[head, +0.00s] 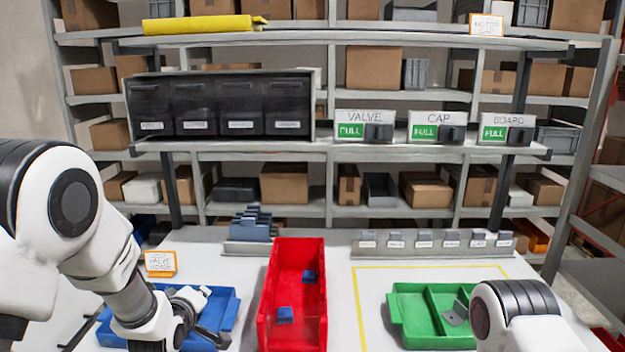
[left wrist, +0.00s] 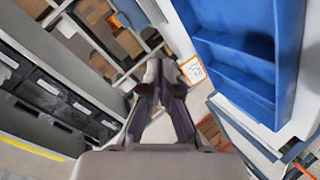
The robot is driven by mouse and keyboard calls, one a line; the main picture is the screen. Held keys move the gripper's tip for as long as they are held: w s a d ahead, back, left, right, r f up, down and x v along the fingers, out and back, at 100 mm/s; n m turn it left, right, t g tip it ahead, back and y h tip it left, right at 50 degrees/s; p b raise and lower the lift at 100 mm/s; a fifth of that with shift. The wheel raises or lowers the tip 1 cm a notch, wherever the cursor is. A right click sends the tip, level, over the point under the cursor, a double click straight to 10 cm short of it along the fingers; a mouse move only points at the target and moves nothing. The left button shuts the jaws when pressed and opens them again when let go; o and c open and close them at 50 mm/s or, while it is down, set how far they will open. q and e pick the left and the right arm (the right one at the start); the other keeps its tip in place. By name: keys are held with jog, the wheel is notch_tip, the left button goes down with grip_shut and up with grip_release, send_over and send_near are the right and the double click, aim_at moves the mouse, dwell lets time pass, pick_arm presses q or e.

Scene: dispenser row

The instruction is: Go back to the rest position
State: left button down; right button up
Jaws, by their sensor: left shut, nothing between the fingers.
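My left gripper (head: 213,338) is over the blue tray (head: 226,302) at the lower left, partly hidden by my own wrist. In the left wrist view its fingers (left wrist: 163,72) are together with nothing between them. The blue tray shows at the upper right of that view, beside the fingers. My right arm shows only as a white and black link at the lower right of the head view; its gripper is out of sight.
A red bin (head: 266,300) holds two small blue parts. A green tray (head: 405,312) holds a grey part (head: 455,314). Dispensers marked VALVE (head: 363,117), CAP (head: 436,120) and BOARD (head: 507,122) show FULL on the shelf. Black drawers (head: 240,108) stand left of them.

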pick_arm(q)
jog(key=s+a+f+m+g, duration=0.1)
jog(key=s+f+m+g, duration=0.5)
jog(key=s+f, duration=1.45)
jog(key=s+f+m+g, duration=0.2)
jog(key=s+f, duration=0.3)
jog(key=s, duration=0.5)
jog(key=s+f+m+g, duration=0.2)
jog(key=s+f+g, duration=0.3)
jog(key=s, duration=0.5)
jog(key=shift+s+a+m, duration=0.25)
jog(key=shift+s+m, duration=0.05)
